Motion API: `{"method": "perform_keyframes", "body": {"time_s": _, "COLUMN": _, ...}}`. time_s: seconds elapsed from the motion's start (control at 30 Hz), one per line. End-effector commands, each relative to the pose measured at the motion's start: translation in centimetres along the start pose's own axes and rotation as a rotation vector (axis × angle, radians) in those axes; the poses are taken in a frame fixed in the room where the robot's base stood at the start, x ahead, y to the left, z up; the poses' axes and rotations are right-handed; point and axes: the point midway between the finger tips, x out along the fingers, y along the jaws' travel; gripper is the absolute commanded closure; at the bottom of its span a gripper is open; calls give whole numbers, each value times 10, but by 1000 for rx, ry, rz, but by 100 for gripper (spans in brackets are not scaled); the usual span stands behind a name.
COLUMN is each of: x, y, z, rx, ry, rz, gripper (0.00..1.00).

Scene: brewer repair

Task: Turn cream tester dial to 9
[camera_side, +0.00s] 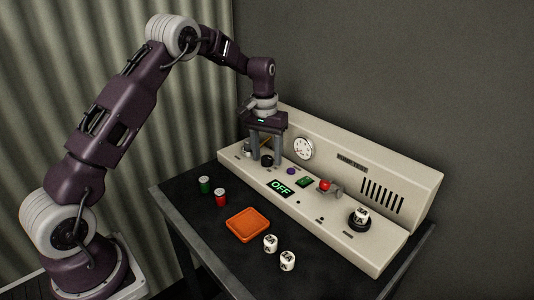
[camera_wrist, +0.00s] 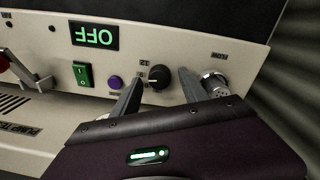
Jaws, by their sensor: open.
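The cream tester (camera_side: 330,217) is a long console on the dark table. Its dial (camera_wrist: 160,77) is a small black knob with a pale pointer mark, clear in the wrist view. The number the mark points at is too small to read. In the side view the dial (camera_side: 267,160) shows as a dark spot between my fingers. My gripper (camera_side: 265,163) points down, open, with one finger on each side of the dial. In the wrist view my gripper (camera_wrist: 164,80) has the dial between its fingertips; I cannot tell whether they touch it.
A silver connector (camera_wrist: 214,82) sits close beside one finger. A purple button (camera_wrist: 115,82), green switch (camera_wrist: 83,75) and lit OFF display (camera_wrist: 95,37) are on the other side. A red-knobbed lever (camera_side: 326,186) stands farther along. Cans, an orange tray (camera_side: 238,232) and white cylinders (camera_side: 270,244) lie in front.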

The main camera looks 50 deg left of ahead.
Motion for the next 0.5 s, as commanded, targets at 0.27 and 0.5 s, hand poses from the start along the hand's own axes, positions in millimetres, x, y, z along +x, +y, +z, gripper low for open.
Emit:
{"method": "perform_keyframes", "body": {"time_s": 0.27, "x": -42, "y": 0, "z": -1, "rx": 0, "ry": 4, "rz": 0, "gripper": 48}}
{"method": "perform_keyframes", "body": {"time_s": 0.5, "x": -70, "y": 0, "z": 0, "rx": 0, "ry": 0, "rz": 0, "gripper": 48}}
